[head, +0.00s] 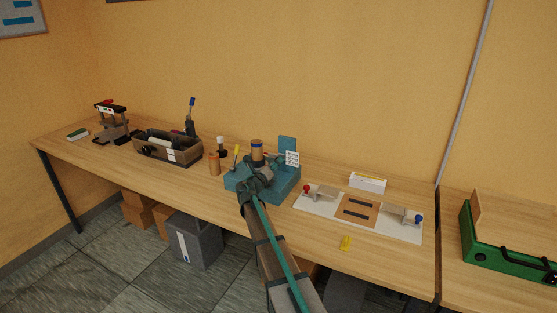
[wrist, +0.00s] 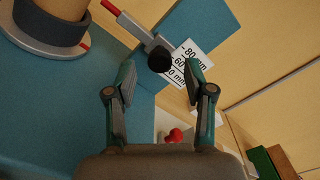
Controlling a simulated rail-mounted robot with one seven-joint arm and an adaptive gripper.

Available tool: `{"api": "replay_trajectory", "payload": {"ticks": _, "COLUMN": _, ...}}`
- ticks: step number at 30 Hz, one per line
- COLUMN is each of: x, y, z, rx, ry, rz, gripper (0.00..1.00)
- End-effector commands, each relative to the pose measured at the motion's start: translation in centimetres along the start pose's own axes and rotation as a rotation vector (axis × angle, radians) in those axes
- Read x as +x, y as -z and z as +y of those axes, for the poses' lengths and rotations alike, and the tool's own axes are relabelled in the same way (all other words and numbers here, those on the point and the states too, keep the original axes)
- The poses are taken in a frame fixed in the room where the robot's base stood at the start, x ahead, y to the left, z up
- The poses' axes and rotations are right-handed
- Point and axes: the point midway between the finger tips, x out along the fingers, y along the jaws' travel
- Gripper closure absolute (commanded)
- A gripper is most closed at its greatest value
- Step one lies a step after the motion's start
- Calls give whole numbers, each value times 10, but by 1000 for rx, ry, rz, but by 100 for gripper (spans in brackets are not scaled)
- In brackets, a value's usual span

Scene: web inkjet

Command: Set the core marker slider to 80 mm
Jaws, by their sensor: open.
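The core marker slider (wrist: 140,32) is a grey bar with a red tip and a black knob (wrist: 160,60), on an upright blue plate (wrist: 205,24). A white scale card (wrist: 192,58) beside it reads 80 mm, 60 and a partly hidden lower mark. The knob appears near the 60 line, but the slant makes the exact setting uncertain. My gripper (wrist: 162,82) is open and empty, its fingertips on either side of the knob in the picture, seemingly short of it. In the head view, my gripper (head: 262,178) is over the blue fixture (head: 284,190) and hides the slider.
A white board (head: 325,206) with red and blue knobs lies to the right. A brown bin (head: 182,156) stands to the left.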

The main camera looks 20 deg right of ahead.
Motion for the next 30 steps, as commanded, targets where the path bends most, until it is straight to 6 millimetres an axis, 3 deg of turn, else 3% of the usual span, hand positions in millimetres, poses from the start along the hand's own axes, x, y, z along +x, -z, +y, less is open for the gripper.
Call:
{"api": "replay_trajectory", "payload": {"ticks": 3, "x": 20, "y": -2, "z": 0, "rx": 1, "ry": 1, "rz": 1, "gripper": 47}}
{"api": "replay_trajectory", "payload": {"ticks": 7, "x": 32, "y": -1, "z": 0, "rx": 1, "ry": 0, "rz": 0, "gripper": 47}}
{"api": "replay_trajectory", "payload": {"ticks": 20, "x": 38, "y": 0, "z": 0, "rx": 2, "ry": -1, "rz": 0, "gripper": 49}}
{"api": "replay_trajectory", "payload": {"ticks": 27, "x": 38, "y": 0, "z": 0, "rx": 2, "ry": 0, "rz": 0, "gripper": 89}}
{"api": "replay_trajectory", "payload": {"ticks": 30, "x": 38, "y": 0, "z": 0, "rx": 2, "ry": 0, "rz": 0, "gripper": 100}}
